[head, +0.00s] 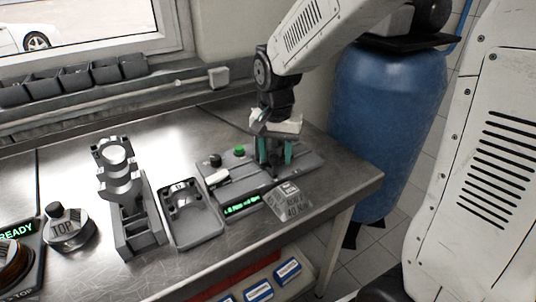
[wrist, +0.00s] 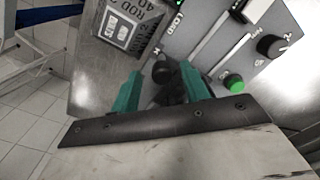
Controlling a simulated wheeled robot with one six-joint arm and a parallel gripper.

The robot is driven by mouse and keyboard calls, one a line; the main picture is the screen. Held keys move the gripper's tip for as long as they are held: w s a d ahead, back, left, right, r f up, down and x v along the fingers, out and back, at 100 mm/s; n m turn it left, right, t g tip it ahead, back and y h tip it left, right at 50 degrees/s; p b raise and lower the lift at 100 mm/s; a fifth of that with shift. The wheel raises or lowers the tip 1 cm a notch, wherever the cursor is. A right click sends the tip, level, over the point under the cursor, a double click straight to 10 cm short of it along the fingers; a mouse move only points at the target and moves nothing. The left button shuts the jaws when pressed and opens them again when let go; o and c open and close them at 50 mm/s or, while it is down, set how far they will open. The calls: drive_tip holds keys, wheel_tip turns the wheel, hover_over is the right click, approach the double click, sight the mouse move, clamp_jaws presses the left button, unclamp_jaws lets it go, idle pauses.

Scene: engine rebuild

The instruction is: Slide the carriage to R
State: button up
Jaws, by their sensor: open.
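The grey bench unit (head: 222,190) stands near the right end of the bench, with a lit green display (head: 242,204) on its front. My gripper (head: 275,158) points down over the unit's right part, its two teal fingers apart. In the wrist view the open fingers (wrist: 162,90) stand on either side of a dark part (wrist: 173,92), perhaps the carriage; I cannot tell whether they touch it. A round black knob (wrist: 161,72) lies just beyond it, near printed lettering. The gripper hides much of this area in the head view.
A grey block marked ROD 40 (head: 289,203) sits by the unit's front right. A green button (head: 239,151) and black dial (head: 215,160) are at its back. A grey tray (head: 190,232) and a fixture (head: 138,215) stand left. A blue drum (head: 385,120) stands beyond the bench.

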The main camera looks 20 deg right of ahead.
wheel_tip(320, 180, up, 8)
drive_tip(key=shift+f, duration=0.1)
idle(0.6)
idle(0.3)
drive_tip(key=shift+s+n, duration=0.1)
drive_tip(key=shift+n, duration=0.3)
drive_tip(key=s+d+n, duration=0.1)
drive_tip(key=s+n, duration=0.2)
drive_tip(key=s, duration=0.8)
drive_tip(key=s+d+r+n+t, duration=0.1)
drive_tip(key=s+n, duration=0.2)
drive_tip(key=s, duration=0.8)
drive_tip(key=shift+s+d+r, duration=0.15)
drive_tip(key=shift+d+r, duration=0.05)
drive_tip(key=shift+d, duration=0.2)
